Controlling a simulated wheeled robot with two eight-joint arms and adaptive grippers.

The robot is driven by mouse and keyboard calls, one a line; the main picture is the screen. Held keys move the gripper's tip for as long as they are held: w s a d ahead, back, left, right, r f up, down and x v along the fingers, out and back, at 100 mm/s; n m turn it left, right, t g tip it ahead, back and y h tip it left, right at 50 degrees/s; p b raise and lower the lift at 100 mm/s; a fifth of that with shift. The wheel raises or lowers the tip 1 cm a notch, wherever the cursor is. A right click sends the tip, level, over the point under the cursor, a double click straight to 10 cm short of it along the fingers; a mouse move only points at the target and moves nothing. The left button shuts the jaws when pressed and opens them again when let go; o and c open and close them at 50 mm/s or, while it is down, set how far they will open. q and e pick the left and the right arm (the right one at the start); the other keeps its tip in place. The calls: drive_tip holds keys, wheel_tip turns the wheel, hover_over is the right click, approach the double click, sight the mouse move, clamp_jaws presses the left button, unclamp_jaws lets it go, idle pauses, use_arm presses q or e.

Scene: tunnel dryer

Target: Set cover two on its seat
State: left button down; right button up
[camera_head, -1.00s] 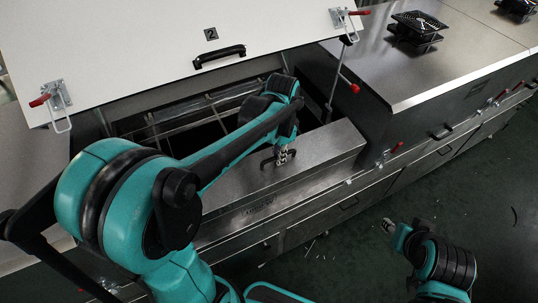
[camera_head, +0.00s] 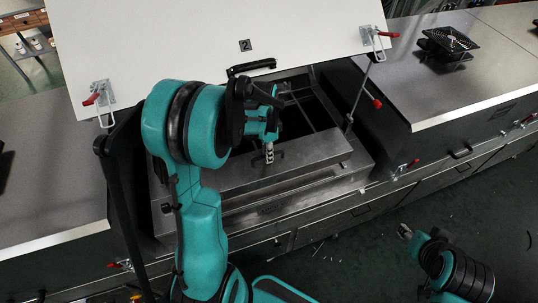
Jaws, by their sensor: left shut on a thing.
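A large white panel (camera_head: 180,45) marked 2 stands raised and tilted over the dryer opening, with a black handle (camera_head: 251,66) at its lower edge.
A prop rod (camera_head: 361,90) with a red end stands right of the opening. A black fan unit (camera_head: 448,46) sits on the right steel top (camera_head: 430,95). The left bench top (camera_head: 45,190) is mostly clear.

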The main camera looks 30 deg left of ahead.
sight(268, 165)
use_arm(q)
drive_tip(key=shift+f+b, duration=2.55)
drive_tip(key=shift+f, duration=0.35)
drive_tip(key=shift+b, duration=0.4)
drive_tip(key=shift+f+b, duration=1.1)
drive_tip(key=shift+f, duration=0.15)
drive_tip(key=c, duration=1.5)
unclamp_jaws()
drive_tip(key=shift+c, duration=0.2)
drive_tip(key=r, duration=0.8)
drive_tip(key=w+a+r, duration=0.1)
drive_tip(key=r, duration=0.3)
drive_tip(key=shift+a, duration=0.1)
